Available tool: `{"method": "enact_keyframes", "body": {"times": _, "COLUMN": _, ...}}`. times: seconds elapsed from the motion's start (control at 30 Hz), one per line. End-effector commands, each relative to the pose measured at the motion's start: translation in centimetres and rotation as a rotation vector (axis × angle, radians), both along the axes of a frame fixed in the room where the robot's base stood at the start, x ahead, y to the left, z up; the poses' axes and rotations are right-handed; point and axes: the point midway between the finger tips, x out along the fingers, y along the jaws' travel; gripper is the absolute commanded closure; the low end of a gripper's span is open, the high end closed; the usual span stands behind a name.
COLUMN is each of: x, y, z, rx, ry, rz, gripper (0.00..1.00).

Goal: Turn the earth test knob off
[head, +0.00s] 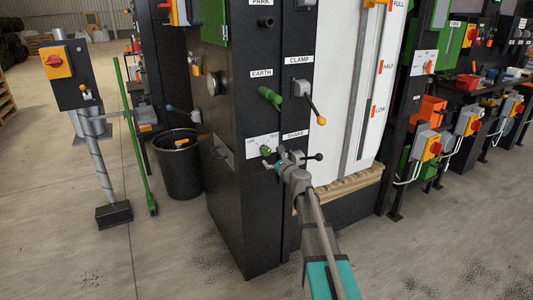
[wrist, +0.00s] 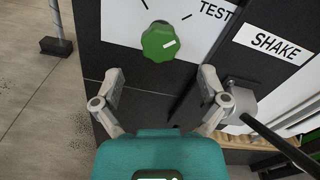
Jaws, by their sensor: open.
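The green earth test knob (wrist: 160,42) is on a white dial plate (wrist: 120,22) on the black cabinet. Its white mark points right and slightly up, toward the TEST side. In the head view the knob (head: 266,150) sits low on the cabinet front, below the EARTH label. My gripper (wrist: 160,79) is open and empty, with its two fingers spread below and to either side of the knob, apart from it. It also shows in the head view (head: 284,156), close in front of the plate.
A black SHAKE lever (wrist: 270,140) with a grey base is close to my right finger. A green handle (head: 270,97) is above the knob, and an orange-tipped CLAMP lever (head: 315,107) is above right. A black bin (head: 178,170) stands left on open floor.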

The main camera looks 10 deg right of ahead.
Motion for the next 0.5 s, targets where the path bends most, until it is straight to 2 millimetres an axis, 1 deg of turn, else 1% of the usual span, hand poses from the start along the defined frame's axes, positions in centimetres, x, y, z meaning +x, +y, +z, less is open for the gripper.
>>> {"method": "enact_keyframes", "body": {"times": 0.03, "x": 1.2, "y": 0.2, "z": 0.0, "rx": 0.000, "ry": 0.000, "rz": 0.001, "gripper": 0.07}}
{"method": "enact_keyframes", "body": {"times": 0.2, "x": 3.4, "y": 0.8, "z": 0.0, "rx": 0.000, "ry": 0.000, "rz": 0.001, "gripper": 0.07}}
{"method": "enact_keyframes", "body": {"times": 0.33, "x": 4.5, "y": 1.1, "z": 0.0, "rx": 0.000, "ry": 0.000, "rz": 0.000, "gripper": 0.07}}
{"method": "enact_keyframes", "body": {"times": 0.5, "x": 5.3, "y": 1.4, "z": 0.0, "rx": 0.000, "ry": 0.000, "rz": 0.000, "gripper": 0.07}}
